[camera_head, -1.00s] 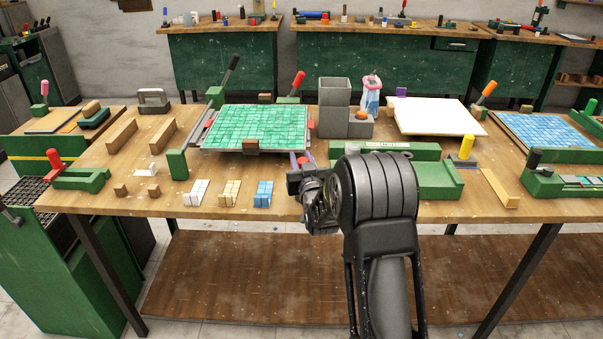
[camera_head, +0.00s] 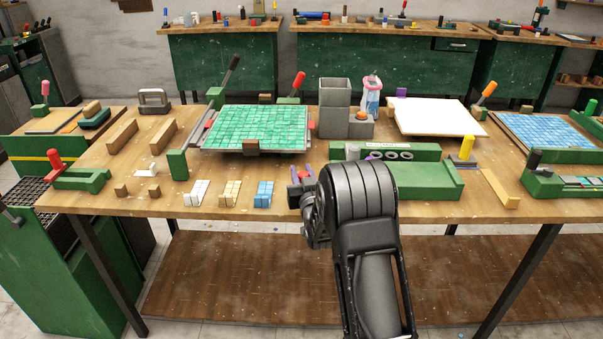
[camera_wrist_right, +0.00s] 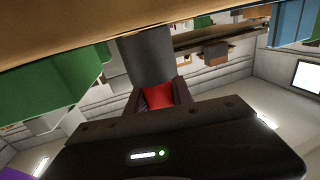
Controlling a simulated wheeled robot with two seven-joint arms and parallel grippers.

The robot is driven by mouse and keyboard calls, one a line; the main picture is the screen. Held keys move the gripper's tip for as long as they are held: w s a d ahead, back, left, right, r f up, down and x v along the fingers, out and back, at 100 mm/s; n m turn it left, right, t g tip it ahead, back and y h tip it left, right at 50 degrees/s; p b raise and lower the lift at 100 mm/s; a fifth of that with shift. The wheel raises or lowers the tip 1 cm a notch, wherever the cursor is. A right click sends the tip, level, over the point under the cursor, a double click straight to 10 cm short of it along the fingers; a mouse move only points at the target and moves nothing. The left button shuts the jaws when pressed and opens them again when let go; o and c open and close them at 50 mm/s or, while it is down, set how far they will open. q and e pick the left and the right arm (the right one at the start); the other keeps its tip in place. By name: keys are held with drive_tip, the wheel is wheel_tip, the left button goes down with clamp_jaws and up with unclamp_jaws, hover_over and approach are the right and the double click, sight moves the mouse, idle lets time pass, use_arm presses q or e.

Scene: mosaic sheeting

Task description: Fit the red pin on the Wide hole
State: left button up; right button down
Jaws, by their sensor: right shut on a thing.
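My right gripper (camera_head: 303,178) is in front of the green mosaic sheet, low in the picture. It is shut on the red pin (camera_head: 304,175), of which only a small red part shows in the head view. In the right wrist view, the pin's red part (camera_wrist_right: 159,95) sits between the fingers, with a thick grey cylinder (camera_wrist_right: 146,58) beyond it. A green block (camera_head: 342,152) with a white label and grey-ringed holes (camera_head: 390,154) lies to the right of the gripper, apart from it. I cannot tell which hole is the Wide one. My left gripper is not in view.
The mosaic sheet (camera_head: 258,128) lies on its fixture behind the gripper. Small white, tan and blue tile stacks (camera_head: 264,194) stand to its left. Another green fixture (camera_head: 425,182) is at the right. Grey boxes (camera_head: 334,105) stand behind the holed block.

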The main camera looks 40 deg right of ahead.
drive_tip(key=shift+f, duration=0.15)
drive_tip(key=c, duration=1.1)
unclamp_jaws()
drive_tip(key=shift+p, duration=0.5)
drive_tip(key=b+v, duration=0.2)
drive_tip(key=v, duration=0.4)
drive_tip(key=shift+s+a+f+b, duration=0.1)
drive_tip(key=shift+s+a+b, duration=0.1)
drive_tip(key=shift+a+b, duration=0.1)
drive_tip(key=shift+s+a, duration=0.2)
drive_tip(key=shift+s, duration=0.35)
